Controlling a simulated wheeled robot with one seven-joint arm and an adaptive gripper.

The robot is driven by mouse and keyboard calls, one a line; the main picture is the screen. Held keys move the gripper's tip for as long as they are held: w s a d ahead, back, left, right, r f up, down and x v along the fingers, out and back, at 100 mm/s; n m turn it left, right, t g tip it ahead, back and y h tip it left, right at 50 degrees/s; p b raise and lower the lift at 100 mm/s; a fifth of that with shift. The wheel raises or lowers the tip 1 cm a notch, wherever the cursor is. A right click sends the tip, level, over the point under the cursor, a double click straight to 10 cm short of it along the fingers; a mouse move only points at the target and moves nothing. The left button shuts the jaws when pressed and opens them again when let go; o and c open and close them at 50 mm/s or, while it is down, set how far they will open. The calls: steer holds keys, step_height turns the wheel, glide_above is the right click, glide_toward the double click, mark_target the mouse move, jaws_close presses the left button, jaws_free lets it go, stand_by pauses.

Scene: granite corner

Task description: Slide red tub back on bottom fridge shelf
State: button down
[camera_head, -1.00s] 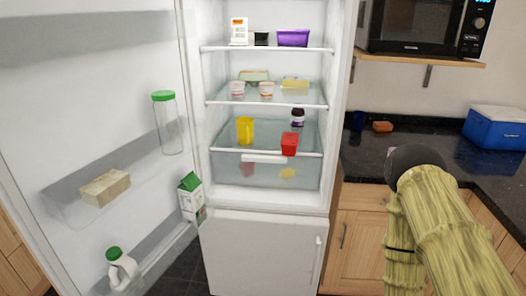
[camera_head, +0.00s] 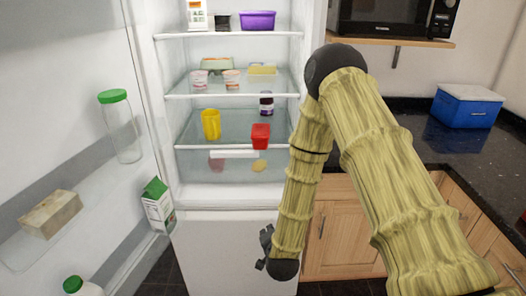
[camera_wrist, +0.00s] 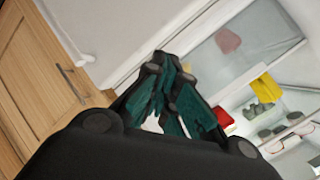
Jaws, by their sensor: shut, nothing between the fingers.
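The red tub (camera_head: 260,136) stands at the front right of the bottom fridge shelf (camera_head: 190,149), near its front edge. A yellow cup (camera_head: 211,124) stands to its left, and a dark jar with a purple label (camera_head: 266,103) stands behind it. My gripper (camera_head: 262,250) hangs low in front of the fridge's lower door, well below the tub, apart from it. In the wrist view my gripper (camera_wrist: 172,103) is shut and empty. The red tub (camera_wrist: 222,117) shows there partly hidden behind the fingers.
The open fridge door on the left holds a glass bottle (camera_head: 120,126), a block (camera_head: 51,213) and a green-topped carton (camera_head: 158,204). Cabinets and a counter with a blue cooler (camera_head: 466,106) lie right. A drawer sits below the shelf.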

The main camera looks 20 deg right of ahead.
steer(key=w+d+r+m+t+h, duration=0.1)
steer(key=w+r+m+t+h, duration=0.25)
steer(key=r, duration=0.55)
steer(key=w+d+r+m+t, duration=0.15)
steer(key=w+r+m, duration=0.25)
steer(key=w+r, duration=0.4)
steer(key=p, duration=0.5)
glide_toward(264, 146)
steer(key=x, duration=0.7)
steer(key=shift+w, duration=0.1)
steer(key=shift+w+d+f+b, duration=0.15)
steer(key=shift+w+b, duration=0.2)
steer(key=shift+b, duration=0.35)
steer(key=b+x, duration=0.5)
steer(key=shift+w+d, duration=0.1)
steer(key=shift+w, duration=0.25)
steer(key=shift+w+d+r+b, duration=0.1)
steer(key=shift+w+b, duration=0.05)
steer(key=shift+w, duration=0.2)
steer(key=shift+w+d+r+b, duration=0.1)
steer(key=shift+w+r+b, duration=0.05)
steer(key=shift+w, duration=0.25)
